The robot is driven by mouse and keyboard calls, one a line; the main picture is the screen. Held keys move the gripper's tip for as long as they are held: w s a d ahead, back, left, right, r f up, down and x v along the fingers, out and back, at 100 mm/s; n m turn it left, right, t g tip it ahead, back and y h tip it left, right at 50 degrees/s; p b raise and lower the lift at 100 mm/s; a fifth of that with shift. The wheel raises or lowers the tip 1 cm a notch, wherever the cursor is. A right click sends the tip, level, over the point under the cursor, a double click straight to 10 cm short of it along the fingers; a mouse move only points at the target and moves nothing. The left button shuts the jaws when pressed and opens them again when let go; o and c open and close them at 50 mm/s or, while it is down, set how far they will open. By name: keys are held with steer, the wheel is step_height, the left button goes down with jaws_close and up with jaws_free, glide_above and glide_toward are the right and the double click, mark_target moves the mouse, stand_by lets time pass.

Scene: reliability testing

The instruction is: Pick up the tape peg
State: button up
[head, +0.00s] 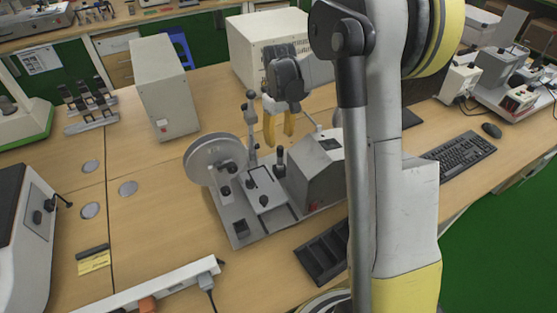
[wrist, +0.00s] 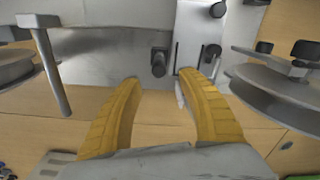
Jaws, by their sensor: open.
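My gripper (head: 279,130) hangs above a grey bench machine (head: 240,232) with its yellow fingers pointing down. In the wrist view its fingers (wrist: 160,78) are apart with nothing held between them. A small dark upright peg (wrist: 158,62) on the machine shows just beyond the gap between the fingertips. A dark peg-like knob (head: 280,158) also stands on the machine below the fingers in the head view. I cannot tell for certain which part is the tape peg. The fingers look apart from the peg.
A grey reel (head: 212,158) stands at the machine's left, and a reel (wrist: 285,88) is close to the right finger in the wrist view. A metal post (head: 252,130) rises beside the gripper. A dark tray (head: 325,257) lies in front.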

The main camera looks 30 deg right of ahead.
mark_target(280, 147)
step_height(280, 147, down, 7)
steer(key=b, duration=0.3)
steer(key=shift+s+d+f, duration=0.1)
steer(key=shift+f, duration=0.1)
steer(key=shift+r, duration=0.1)
jaws_close()
